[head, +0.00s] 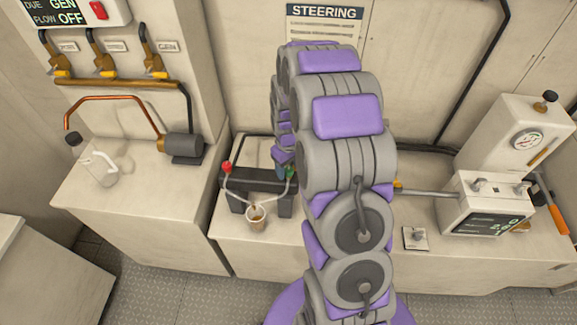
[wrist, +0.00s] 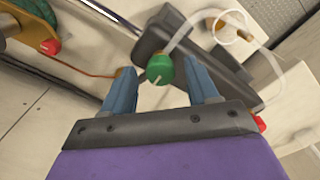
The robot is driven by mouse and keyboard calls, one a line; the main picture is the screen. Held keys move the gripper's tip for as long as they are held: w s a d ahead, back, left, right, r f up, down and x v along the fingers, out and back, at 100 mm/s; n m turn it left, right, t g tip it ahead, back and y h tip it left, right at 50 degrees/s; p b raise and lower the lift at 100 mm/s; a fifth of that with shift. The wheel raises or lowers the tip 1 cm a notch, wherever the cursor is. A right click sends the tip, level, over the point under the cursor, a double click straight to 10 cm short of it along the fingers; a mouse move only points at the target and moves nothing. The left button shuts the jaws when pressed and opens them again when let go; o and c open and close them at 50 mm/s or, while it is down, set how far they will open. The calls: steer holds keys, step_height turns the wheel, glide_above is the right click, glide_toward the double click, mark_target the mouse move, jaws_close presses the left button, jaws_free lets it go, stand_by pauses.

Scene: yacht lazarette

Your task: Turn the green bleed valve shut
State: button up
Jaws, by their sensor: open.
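The green bleed valve (wrist: 160,69) is a small round knob with a pale pointer line, on a dark block. In the wrist view it lies between and just beyond the blue fingertips of my open gripper (wrist: 162,84). I cannot tell whether either finger touches it. In the head view the green valve (head: 291,174) shows partly beside my arm, on the right part of the dark block (head: 262,187). My gripper is mostly hidden behind my arm there.
A red valve (head: 227,167) sits at the block's left end. Clear tubes run from the valves to a small cup (head: 257,218) in front. A white box with a display (head: 487,205) and a gauge unit (head: 520,140) stand at right. Bench left of the block holds a clear jug (head: 100,168).

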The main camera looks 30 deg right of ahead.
mark_target(289, 169)
step_height(289, 169, up, 17)
steer(key=p, duration=0.1)
steer(key=shift+r+p, duration=0.15)
steer(key=shift+p, duration=0.15)
stand_by(0.5)
